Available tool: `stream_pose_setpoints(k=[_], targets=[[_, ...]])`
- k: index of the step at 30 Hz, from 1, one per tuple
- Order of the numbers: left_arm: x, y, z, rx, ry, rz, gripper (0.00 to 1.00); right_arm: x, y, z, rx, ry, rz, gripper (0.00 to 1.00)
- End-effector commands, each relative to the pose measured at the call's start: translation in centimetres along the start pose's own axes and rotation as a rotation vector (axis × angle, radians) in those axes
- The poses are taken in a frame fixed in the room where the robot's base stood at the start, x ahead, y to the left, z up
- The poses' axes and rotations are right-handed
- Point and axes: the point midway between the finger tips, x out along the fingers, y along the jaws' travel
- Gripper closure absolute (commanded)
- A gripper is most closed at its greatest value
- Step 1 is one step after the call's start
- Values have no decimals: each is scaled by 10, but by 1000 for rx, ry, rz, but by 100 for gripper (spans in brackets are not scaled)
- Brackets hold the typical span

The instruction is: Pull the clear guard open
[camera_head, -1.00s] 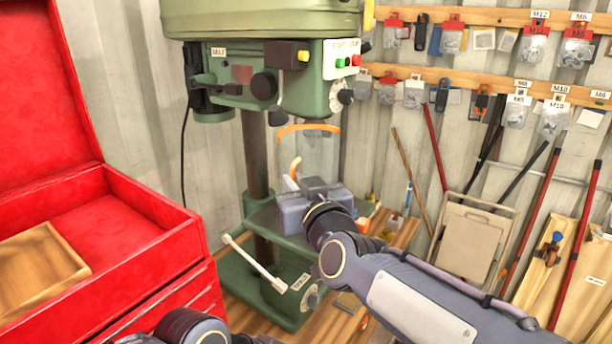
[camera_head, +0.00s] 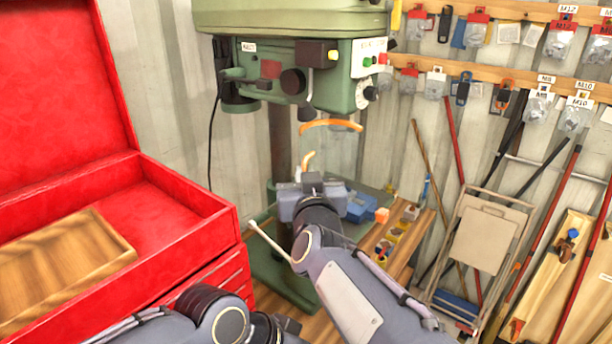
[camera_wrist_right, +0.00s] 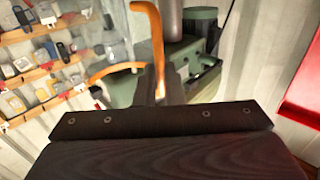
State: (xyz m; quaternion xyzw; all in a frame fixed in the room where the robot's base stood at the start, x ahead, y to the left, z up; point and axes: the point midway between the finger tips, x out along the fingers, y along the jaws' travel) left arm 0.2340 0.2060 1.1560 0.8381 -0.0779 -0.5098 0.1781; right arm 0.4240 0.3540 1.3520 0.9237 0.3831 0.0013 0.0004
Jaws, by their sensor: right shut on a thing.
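The clear guard hangs under the drill press (camera_head: 310,75). Its orange curved rim (camera_head: 330,125) and orange handle (camera_head: 308,160) show, while its see-through panel is hard to make out. The rim also shows in the right wrist view (camera_wrist_right: 115,72). My right gripper (camera_head: 306,176) is below the drill head, pointing away from me. In the right wrist view, its fingers (camera_wrist_right: 161,88) are shut around the lower part of the orange handle (camera_wrist_right: 155,45). My left arm shows at the bottom of the head view, but its gripper is out of frame.
A red tool chest (camera_head: 190,225) with a wooden tray (camera_head: 65,262) stands open at the left. A blue item (camera_head: 358,208) is beside my right gripper. A folding chair (camera_head: 485,240) and long tools lean at the right, below packets on wall rails (camera_head: 450,72).

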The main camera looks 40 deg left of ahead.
Motion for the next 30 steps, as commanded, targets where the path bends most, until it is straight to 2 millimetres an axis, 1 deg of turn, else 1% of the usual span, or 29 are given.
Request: stream_pose_setpoints(k=[1,2,6,14,17,20,27,30], targets=[[0,0,0,0,0,0,64,0,-1,4,-3,-9,-3,100],[0,0,0,0,0,0,64,0,-1,5,-3,-9,-3,89],[0,0,0,0,0,0,64,0,-1,3,-2,-7,-3,70],[0,0,0,0,0,0,64,0,0,2,-1,-3,-1,70],[2,-1,1,0,0,0,64,-5,-1,2,0,-2,-2,70],[7,-3,4,0,0,0,64,-19,-1,3,1,-2,-3,70],[16,-8,8,0,0,0,64,-60,-1,3,0,-2,-4,70],[18,-8,9,0,0,0,64,-71,-1,2,1,-3,-4,70]])
